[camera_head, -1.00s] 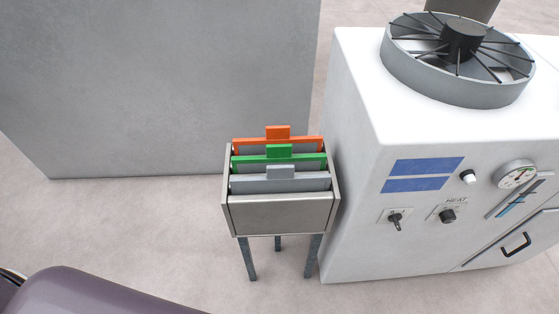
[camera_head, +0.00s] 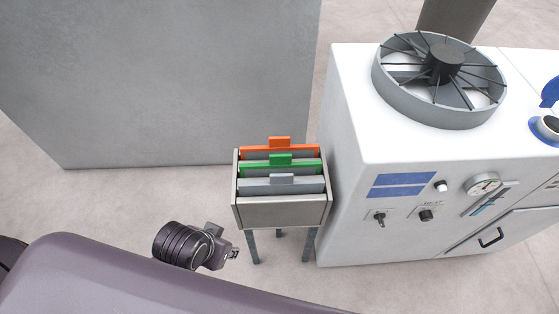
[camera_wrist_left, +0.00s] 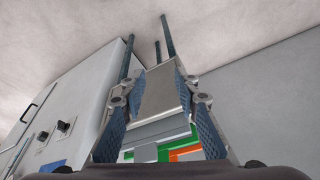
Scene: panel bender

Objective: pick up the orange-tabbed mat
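The orange-tabbed mat (camera_head: 280,149) stands upright in the back slot of a grey metal rack (camera_head: 280,213) in the head view. A green-tabbed mat (camera_head: 281,166) and a grey-tabbed mat (camera_head: 282,185) stand in front of it. My left gripper (camera_head: 232,255) is left of and in front of the rack, apart from the mats. In the left wrist view its fingers (camera_wrist_left: 158,92) are spread, with the rack visible between them. Part of the orange mat (camera_wrist_left: 186,151) also shows there, low in the picture. My right gripper is not in view.
A white machine (camera_head: 345,135) with a round fan, gauge and knobs stands close to the rack's right side. A large grey panel (camera_head: 160,80) stands behind and left. The floor (camera_head: 110,205) left of the rack is clear.

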